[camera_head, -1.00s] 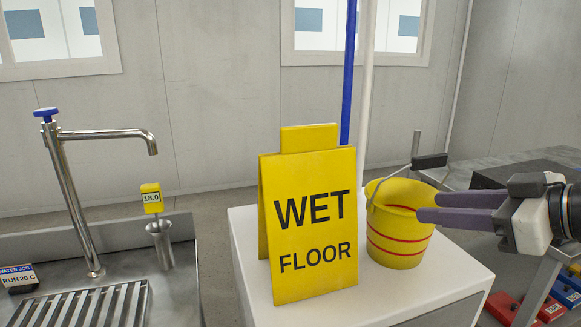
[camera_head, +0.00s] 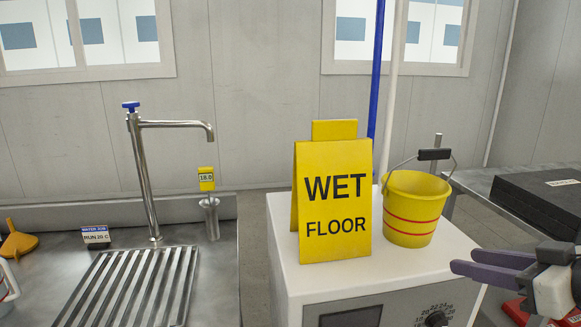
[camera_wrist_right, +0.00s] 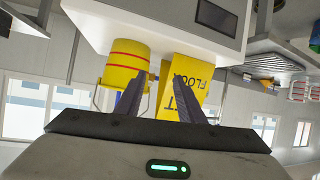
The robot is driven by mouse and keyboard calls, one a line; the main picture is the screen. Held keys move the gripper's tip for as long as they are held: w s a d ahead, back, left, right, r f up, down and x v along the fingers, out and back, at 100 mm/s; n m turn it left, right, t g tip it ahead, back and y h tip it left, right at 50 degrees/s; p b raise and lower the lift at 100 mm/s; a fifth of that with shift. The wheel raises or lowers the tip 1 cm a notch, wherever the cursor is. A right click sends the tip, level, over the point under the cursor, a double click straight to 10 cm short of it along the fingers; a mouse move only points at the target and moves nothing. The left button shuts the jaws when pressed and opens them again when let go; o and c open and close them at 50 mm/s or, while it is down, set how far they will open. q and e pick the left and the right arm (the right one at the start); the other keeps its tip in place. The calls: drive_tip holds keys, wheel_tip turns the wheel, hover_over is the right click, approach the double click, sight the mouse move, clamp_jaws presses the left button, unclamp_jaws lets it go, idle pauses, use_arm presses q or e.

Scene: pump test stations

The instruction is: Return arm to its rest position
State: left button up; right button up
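My right gripper (camera_head: 465,261) is at the lower right of the head view, its two purple-grey fingers pointing left and apart, with nothing between them. It is below and to the right of the yellow bucket (camera_head: 409,220) in the picture, clear of it. The right wrist view, which appears upside down, also shows the open fingers (camera_wrist_right: 157,70) with a gap, and the bucket (camera_wrist_right: 128,58) and the wet floor sign (camera_wrist_right: 190,78) beyond. The bucket stands upright with its handle raised. My left gripper is not in view.
The yellow wet floor sign (camera_head: 333,205) stands beside the bucket on a white cabinet (camera_head: 395,265) with a dial (camera_head: 436,318). A sink with a tap (camera_head: 145,180) and drain grate (camera_head: 130,290) is left. A dark slab (camera_head: 540,203) lies on the right bench.

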drive_tip(key=s+a+f+m+g+h+p, duration=0.1)
drive_tip(key=s+a+f, duration=0.2)
drive_tip(key=f, duration=1)
drive_tip(key=s+a+f+m+g, duration=0.1)
drive_tip(key=s+a+f+m, duration=0.15)
drive_tip(key=f, duration=1.05)
drive_tip(key=s+a+f+n+g+p, duration=0.1)
drive_tip(key=s+a+f, duration=1)
drive_tip(key=s+a, duration=0.1)
drive_tip(key=shift+s+a+f+g, duration=0.2)
drive_tip(key=shift+s+a+g, duration=0.15)
drive_tip(key=shift+a, duration=0.15)
